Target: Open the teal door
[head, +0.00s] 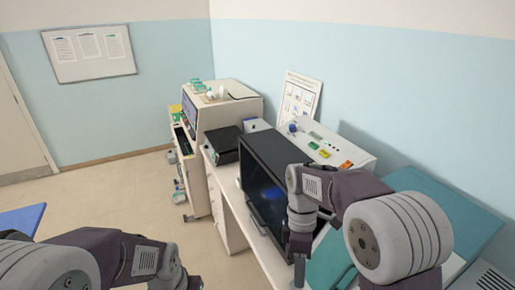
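A teal surface (452,203), which may be the teal door, shows at the right behind my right arm. More teal (330,262) shows below that arm, left of its large grey joint. The arm hides much of the area between, so I cannot tell whether this is one piece, or whether it is open or shut. My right gripper (299,272) points down in front of the teal part, beside the black-fronted device; its fingers look narrow and close together, with nothing seen in them. My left gripper (192,284) is only partly in view at the bottom edge.
A black-fronted device (262,188) with a bar handle stands on the white bench. Behind it is a white instrument (325,145) with coloured buttons. A black box (227,146) and a beige cabinet (226,109) stand farther back.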

